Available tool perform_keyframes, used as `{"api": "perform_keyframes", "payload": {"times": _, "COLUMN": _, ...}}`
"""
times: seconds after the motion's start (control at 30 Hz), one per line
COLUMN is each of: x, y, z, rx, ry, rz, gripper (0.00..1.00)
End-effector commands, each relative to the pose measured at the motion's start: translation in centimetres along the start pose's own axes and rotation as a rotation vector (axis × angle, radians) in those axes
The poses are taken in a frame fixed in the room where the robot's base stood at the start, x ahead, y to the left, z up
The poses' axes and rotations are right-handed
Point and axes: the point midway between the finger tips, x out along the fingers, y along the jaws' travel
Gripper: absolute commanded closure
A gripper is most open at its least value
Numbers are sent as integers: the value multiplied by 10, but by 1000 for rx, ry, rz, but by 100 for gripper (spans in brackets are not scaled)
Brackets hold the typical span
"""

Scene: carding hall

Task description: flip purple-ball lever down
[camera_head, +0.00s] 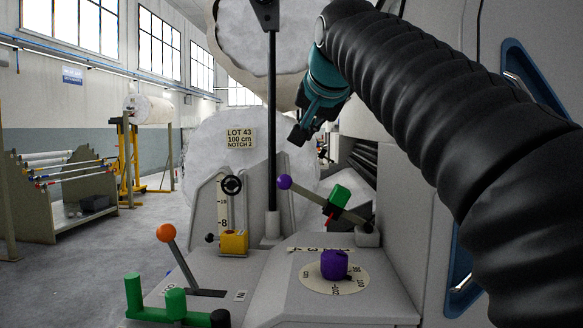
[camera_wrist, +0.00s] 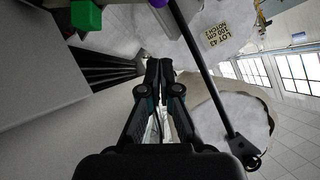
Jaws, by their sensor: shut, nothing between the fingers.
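The purple ball (camera_head: 284,182) tops the left end of a dark lever (camera_head: 312,197). The lever slopes down to the right to a grey mount (camera_head: 367,238), with a green block (camera_head: 340,196) beside it, so the ball end is up. My gripper (camera_head: 299,135) is above the ball and apart from it. In the wrist view my gripper (camera_wrist: 159,64) has its fingers together with nothing between them. The purple ball (camera_wrist: 158,3) shows there at the top edge, cut off, beyond the fingertips. The green block (camera_wrist: 86,15) is at the upper left.
A black upright rod (camera_head: 271,120) stands just left of the ball. A purple knob (camera_head: 334,265) sits on a round dial below. An orange-ball lever (camera_head: 166,232) and green handles (camera_head: 133,292) are at lower left. A white roll (camera_head: 215,145) with a lot label stands behind.

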Motion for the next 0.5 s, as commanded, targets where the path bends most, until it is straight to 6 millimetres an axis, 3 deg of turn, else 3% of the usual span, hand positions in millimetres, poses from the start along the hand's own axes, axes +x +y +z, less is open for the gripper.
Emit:
{"api": "perform_keyframes", "payload": {"times": 0.27, "x": 9, "y": 0, "z": 0, "rx": -1, "ry": -1, "rz": 1, "gripper": 100}}
{"api": "perform_keyframes", "payload": {"times": 0.5, "x": 47, "y": 1, "z": 1, "rx": -1, "ry": -4, "rz": 3, "gripper": 100}}
